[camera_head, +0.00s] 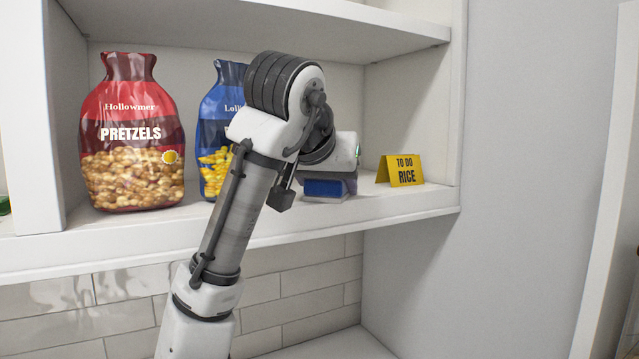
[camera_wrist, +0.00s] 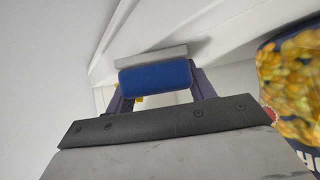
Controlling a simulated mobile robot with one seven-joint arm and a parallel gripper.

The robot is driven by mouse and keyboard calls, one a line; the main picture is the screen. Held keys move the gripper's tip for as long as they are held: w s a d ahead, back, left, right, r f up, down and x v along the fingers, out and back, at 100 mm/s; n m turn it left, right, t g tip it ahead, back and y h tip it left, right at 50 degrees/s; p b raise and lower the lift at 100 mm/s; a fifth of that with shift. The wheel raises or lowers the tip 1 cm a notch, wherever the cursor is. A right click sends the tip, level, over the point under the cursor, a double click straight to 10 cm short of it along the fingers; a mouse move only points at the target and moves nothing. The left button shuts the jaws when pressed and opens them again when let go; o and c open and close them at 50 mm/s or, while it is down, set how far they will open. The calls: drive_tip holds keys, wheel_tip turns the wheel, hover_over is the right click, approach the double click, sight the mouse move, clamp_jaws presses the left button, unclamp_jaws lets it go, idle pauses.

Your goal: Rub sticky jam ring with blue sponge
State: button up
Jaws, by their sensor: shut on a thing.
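My gripper (camera_wrist: 160,88) is shut on the blue sponge (camera_wrist: 155,76), with one dark finger at each side of it in the wrist view. The sponge has a pale grey layer along its far edge there. In the head view the sponge (camera_head: 323,188) is low over the white shelf (camera_head: 400,205), under the end of my arm. I cannot tell if it touches the shelf. No jam ring can be made out in either view; my arm and the sponge hide part of the shelf.
A red pretzel bag (camera_head: 132,135) stands left on the shelf. A blue bag (camera_head: 215,165) stands behind my arm, close by. A yellow "TO DO RICE" card (camera_head: 401,170) stands right of the sponge. The shelf's side wall and the shelf above bound the space.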

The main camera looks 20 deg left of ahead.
drive_tip(key=shift+d+f, duration=0.35)
drive_tip(key=shift+f, duration=0.15)
wheel_tip(320, 180, up, 5)
drive_tip(key=p, duration=0.3)
drive_tip(key=shift+d+p, duration=0.15)
drive_tip(key=shift+p, duration=0.2)
drive_tip(key=shift+r, duration=0.75)
drive_tip(key=shift+r, duration=1.5)
